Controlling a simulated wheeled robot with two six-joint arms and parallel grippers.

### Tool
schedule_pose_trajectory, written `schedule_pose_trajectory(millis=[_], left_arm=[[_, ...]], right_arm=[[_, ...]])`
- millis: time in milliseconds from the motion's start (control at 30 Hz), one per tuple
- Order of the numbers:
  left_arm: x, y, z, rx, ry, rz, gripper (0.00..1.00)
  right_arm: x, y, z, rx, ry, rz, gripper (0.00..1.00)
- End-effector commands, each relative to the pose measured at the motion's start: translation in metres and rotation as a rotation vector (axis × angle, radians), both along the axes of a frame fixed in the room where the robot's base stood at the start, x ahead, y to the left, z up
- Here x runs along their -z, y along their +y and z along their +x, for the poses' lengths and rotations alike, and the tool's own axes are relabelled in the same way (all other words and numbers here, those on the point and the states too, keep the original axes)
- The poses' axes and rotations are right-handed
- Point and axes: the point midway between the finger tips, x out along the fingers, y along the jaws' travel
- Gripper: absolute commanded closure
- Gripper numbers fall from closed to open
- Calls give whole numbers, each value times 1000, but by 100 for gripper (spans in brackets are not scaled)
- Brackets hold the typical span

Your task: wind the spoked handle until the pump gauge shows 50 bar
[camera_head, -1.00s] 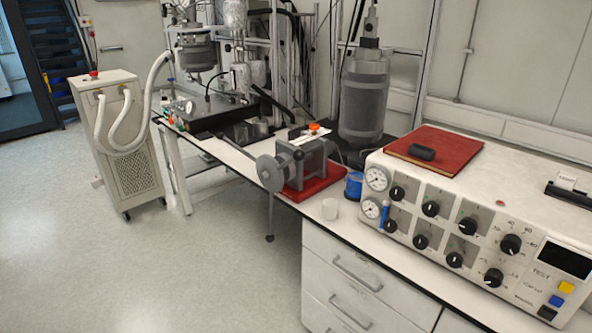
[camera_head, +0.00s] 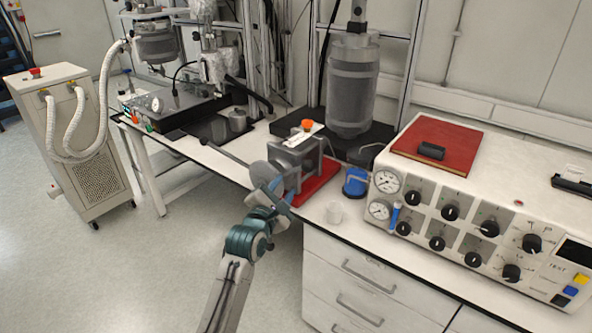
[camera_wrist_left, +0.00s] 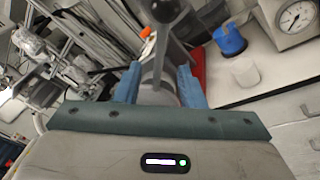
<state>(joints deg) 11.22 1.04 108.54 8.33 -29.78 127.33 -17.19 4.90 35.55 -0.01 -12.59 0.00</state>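The grey pump (camera_head: 300,158) with an orange cap stands on a red base (camera_head: 318,184) at the bench's front edge. Its spoked handle (camera_head: 262,174) faces the aisle, and a long spoke points up-left in the head view. My left gripper (camera_head: 277,188) is at the handle's near side, partly covering it. In the left wrist view its blue fingers (camera_wrist_left: 157,80) are apart, with a grey spoke (camera_wrist_left: 173,55) ending in a black knob (camera_wrist_left: 166,8) between or just beyond them. Contact cannot be told. I cannot make out a pump gauge reading. My right gripper is not in view.
A white cup (camera_head: 334,213) and a blue container (camera_head: 356,181) stand right of the pump. A console (camera_head: 480,180) with two gauges and several knobs fills the right bench. A wheeled unit (camera_head: 75,150) with hoses stands left. The floor between is clear.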

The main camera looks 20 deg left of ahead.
Motion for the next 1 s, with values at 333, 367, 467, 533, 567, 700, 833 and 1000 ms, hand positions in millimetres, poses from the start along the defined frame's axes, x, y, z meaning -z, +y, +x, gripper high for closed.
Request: schedule_pose_trajectory(millis=[333, 367, 467, 533, 567, 700, 833, 1000], left_arm=[[-2, -4, 64, -1, 3, 2, 64], [-2, -4, 68, -1, 2, 2, 64], [-1, -5, 81, -2, 3, 3, 64], [0, -6, 87, -1, 3, 4, 64], [0, -6, 89, -1, 3, 4, 64], [1, -6, 95, -2, 3, 4, 64], [1, -6, 95, -2, 3, 4, 64], [1, -6, 95, -2, 3, 4, 72]], right_arm=[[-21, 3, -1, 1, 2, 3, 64], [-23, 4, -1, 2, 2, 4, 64], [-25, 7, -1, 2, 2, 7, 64], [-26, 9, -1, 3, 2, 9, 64], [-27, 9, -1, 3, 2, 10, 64], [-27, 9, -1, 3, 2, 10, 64], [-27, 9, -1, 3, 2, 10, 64], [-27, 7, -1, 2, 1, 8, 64]])
